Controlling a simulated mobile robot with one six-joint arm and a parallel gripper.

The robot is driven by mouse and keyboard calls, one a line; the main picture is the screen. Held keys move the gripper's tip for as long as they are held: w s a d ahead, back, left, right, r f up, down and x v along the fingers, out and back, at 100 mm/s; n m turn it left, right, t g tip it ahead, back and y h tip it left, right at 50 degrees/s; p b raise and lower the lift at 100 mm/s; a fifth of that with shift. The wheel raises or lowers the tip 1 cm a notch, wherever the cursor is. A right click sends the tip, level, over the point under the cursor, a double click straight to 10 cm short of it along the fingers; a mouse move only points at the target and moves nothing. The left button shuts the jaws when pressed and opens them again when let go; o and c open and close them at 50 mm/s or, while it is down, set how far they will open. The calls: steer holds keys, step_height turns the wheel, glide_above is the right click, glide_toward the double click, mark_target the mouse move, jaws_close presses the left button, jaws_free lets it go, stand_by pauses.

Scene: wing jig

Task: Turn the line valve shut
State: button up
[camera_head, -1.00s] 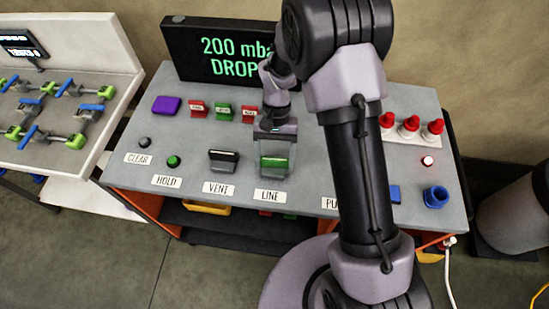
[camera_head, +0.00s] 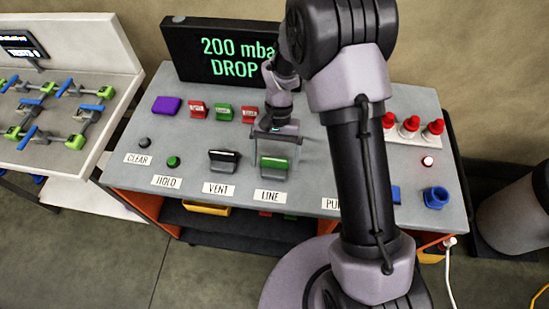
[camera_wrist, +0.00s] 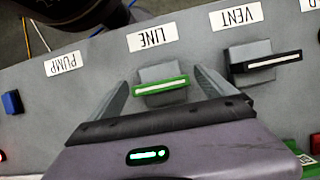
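The line valve (camera_head: 274,163) is a grey block with a green bar handle, just above the LINE label (camera_head: 270,197) on the grey panel. Its bar lies crosswise, much like that of the black vent valve (camera_head: 224,160) to its left. My gripper (camera_head: 275,158) is over the line valve with its fingers spread. In the wrist view the green handle (camera_wrist: 161,86) lies between the two fingers of my gripper (camera_wrist: 160,84), with a gap on each side. Nothing is held.
A purple block (camera_head: 166,106) and red and green tagged blocks stand behind the valves. Red-capped posts (camera_head: 409,126) and a blue socket (camera_head: 435,197) are at the right. The black display (camera_head: 222,52) reads 200 and DROP, partly hidden by my arm.

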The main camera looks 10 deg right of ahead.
steer(key=p+v, duration=0.5)
steer(key=v, duration=1.2)
steer(key=shift+w+r, duration=0.15)
steer(key=shift+d, duration=0.1)
